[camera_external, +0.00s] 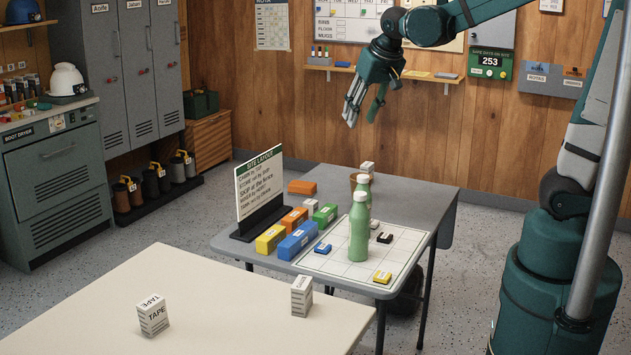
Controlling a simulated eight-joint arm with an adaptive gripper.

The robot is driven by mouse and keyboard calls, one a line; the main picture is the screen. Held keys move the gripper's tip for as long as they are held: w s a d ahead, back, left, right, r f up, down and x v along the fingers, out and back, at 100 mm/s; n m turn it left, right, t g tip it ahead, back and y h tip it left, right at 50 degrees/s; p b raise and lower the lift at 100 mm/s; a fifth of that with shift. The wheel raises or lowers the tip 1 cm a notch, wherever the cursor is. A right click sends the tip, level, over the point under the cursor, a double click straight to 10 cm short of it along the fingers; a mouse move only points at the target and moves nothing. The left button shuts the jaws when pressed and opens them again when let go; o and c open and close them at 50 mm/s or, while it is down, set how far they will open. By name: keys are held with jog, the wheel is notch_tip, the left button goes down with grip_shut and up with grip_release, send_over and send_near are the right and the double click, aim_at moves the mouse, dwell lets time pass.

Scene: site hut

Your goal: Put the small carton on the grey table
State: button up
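The grey table (412,197) stands in the middle of the room. Two small white-and-grey cartons stand on the cream table in front of it: one marked TAPE (153,316) near the middle, and a slightly smaller-looking one (301,297) near the right edge. My gripper (361,121) hangs high beyond the grey table in the picture, fingers pointing down. Its fingers are apart, with nothing seen between them.
The cream table (225,290) is mostly clear.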

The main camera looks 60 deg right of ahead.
jog(key=s+a+f+n+t+y, duration=0.1)
jog(key=s+a+n, duration=0.6)
jog(key=s+a, duration=0.9)
jog(key=shift+s+a+f+t+y, duration=0.2)
jog(key=shift+s+a+t+y, duration=0.15)
jog(key=shift+s+t+y, duration=0.4)
